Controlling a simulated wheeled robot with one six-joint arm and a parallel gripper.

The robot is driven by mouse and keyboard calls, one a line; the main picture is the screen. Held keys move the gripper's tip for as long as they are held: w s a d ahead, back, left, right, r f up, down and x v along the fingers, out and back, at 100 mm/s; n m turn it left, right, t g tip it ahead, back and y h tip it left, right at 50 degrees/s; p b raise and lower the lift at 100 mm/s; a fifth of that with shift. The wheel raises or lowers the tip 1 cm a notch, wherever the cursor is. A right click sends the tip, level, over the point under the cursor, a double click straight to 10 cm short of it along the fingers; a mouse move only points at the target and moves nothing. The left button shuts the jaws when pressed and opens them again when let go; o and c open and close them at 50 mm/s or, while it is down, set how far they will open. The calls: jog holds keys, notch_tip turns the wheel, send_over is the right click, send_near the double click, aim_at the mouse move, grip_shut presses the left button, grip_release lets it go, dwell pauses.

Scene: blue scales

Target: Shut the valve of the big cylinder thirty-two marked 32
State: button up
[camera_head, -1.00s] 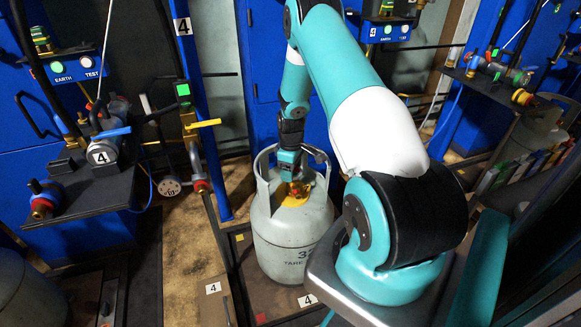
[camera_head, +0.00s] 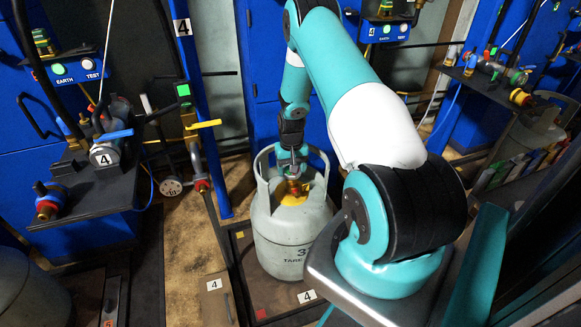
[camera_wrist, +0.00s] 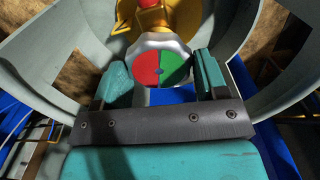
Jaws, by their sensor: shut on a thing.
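The big grey cylinder (camera_head: 285,235) stands upright on the floor platform, with a raised collar around its top. Dark lettering shows on its side, a "3" and "TARE", partly cut off by my arm. In the wrist view, its round silver valve handwheel (camera_wrist: 158,50) has a red and green disc on its face. A brass and yellow valve body (camera_wrist: 155,15) is behind it. My gripper (camera_wrist: 158,78) is shut on the handwheel, one teal finger on each side. In the head view, my gripper (camera_head: 291,168) is inside the collar, above the yellow top.
The collar (camera_wrist: 55,50) curves close around both sides of my gripper. A bench (camera_head: 95,200) with a pump and a yellow-handled valve (camera_head: 203,124) stand at left. Blue cabinets (camera_head: 265,110) stand behind. Another cylinder (camera_head: 540,125) is at far right.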

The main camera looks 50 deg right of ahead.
jog(key=m, duration=0.7)
jog(key=shift+w+d+r+p, duration=0.1)
jog(key=shift+w+p, duration=0.05)
jog(key=shift+p, duration=0.25)
jog(key=m, duration=0.6)
jog(key=shift+m, duration=0.4)
jog(key=o, duration=0.8)
jog(key=shift+o, duration=0.6)
jog(key=shift+s, duration=0.2)
notch_tip(320, 180, up, 17)
jog(key=p, duration=0.2)
jog(key=shift+r, duration=0.15)
